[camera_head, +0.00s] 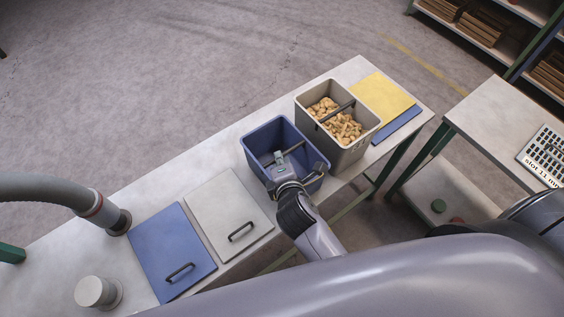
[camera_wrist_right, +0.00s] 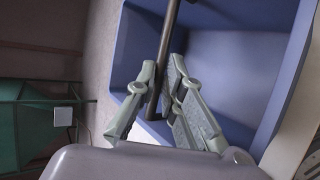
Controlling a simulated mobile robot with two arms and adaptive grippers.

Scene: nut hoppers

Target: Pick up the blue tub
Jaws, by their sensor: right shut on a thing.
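The blue tub (camera_head: 268,133) stands at the bench's middle, beside the beige tub, and looks empty. A dark handle bar (camera_head: 294,147) crosses its opening. My right gripper (camera_head: 281,159) reaches in over the tub's near side and is shut on this bar. In the right wrist view, its two fingers (camera_wrist_right: 163,82) close around the bar (camera_wrist_right: 168,35), with the blue tub's inside (camera_wrist_right: 235,80) behind. I cannot tell whether the tub's bottom touches the bench. My left gripper is not in view.
The beige tub (camera_head: 353,154) holds nuts and stands close at the blue tub's right. A yellow panel (camera_head: 380,97) lies beyond it. A white lid (camera_head: 222,213) and blue lid (camera_head: 170,250) lie to the left, near a grey hose (camera_head: 55,188). Another table (camera_head: 490,112) stands right.

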